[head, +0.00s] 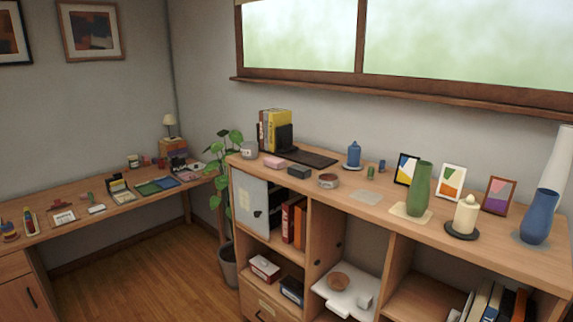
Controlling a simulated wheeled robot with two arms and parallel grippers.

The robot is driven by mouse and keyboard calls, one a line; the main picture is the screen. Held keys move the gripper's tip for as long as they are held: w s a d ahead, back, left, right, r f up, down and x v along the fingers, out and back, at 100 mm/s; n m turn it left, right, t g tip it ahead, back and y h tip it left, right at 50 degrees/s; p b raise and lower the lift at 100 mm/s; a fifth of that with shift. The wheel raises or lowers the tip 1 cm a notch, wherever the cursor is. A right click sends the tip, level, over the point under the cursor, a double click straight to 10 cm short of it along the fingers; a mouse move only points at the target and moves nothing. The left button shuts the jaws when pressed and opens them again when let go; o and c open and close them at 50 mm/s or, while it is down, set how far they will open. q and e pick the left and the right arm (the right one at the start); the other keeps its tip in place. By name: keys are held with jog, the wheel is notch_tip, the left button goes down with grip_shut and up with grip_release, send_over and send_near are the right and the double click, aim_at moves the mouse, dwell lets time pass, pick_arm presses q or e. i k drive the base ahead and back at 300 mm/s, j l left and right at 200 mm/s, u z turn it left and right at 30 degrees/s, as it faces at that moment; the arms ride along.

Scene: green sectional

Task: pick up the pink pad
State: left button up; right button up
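A small pink block-shaped thing (274,162), the likeliest pink pad in view, lies on the wooden shelf top (335,208) near its left end. It sits beside a dark small box (299,172) and in front of a black flat base with upright books. On the desk at left there are small reddish-pink items (86,197), too small to tell clearly. Neither of my grippers is in view.
The shelf top also carries a grey pot (249,150), a round tin (328,181), a blue bottle (354,155), a green vase (419,188), picture frames and a candle (466,214). A potted plant (228,265) stands between desk and shelf. The wooden floor (150,270) in front is clear.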

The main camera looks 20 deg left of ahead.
aim_at(273, 162)
jog(key=i+j, duration=0.2)
jog(key=i+j+z, duration=0.15)
jog(key=j, duration=0.3)
jog(key=i+j, duration=0.15)
jog(key=j, duration=0.15)
jog(key=z, duration=0.05)
